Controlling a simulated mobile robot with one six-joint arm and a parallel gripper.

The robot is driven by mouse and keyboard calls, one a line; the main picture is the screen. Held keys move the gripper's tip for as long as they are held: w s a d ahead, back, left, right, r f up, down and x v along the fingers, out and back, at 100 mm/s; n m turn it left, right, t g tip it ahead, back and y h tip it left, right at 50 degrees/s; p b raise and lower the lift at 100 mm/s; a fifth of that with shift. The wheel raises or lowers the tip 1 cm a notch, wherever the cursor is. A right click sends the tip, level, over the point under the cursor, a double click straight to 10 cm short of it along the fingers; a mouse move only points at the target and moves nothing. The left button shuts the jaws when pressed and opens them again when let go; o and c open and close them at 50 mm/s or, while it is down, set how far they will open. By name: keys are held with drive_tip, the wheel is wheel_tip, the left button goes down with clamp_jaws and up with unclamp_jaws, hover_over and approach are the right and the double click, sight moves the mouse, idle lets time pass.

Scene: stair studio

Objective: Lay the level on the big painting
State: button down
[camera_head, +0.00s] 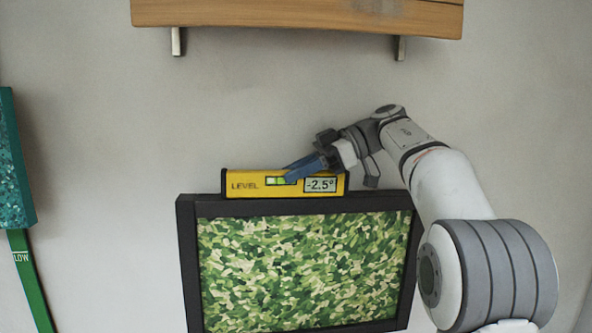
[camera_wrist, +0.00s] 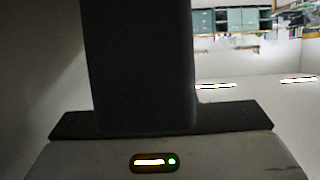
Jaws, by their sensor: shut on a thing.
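The yellow level (camera_head: 240,185) sits along the top edge of the big painting (camera_head: 300,265), left of that edge's middle. Its display reads -2.5°. The painting has a dark frame and a green and cream mottled picture, and it hangs slightly tilted on the wall. My gripper (camera_head: 292,174) reaches in from the right, and its blue fingers are shut on the level in front of its vial. The fingers hide part of the level's face. In the wrist view, a dark shape fills the middle and the level cannot be made out.
A wooden shelf (camera_head: 300,15) on two metal brackets is above the painting. A teal picture (camera_head: 15,160) and a green strip marked LOW (camera_head: 30,280) are at the left edge. Bare wall lies between them and the painting.

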drive_tip(key=c, duration=1.1)
unclamp_jaws()
drive_tip(key=v, duration=0.8)
drive_tip(key=shift+p, duration=0.35)
drive_tip(key=shift+a+r+p, duration=0.1)
drive_tip(key=shift+r+p, duration=0.05)
drive_tip(key=shift+p, duration=0.3)
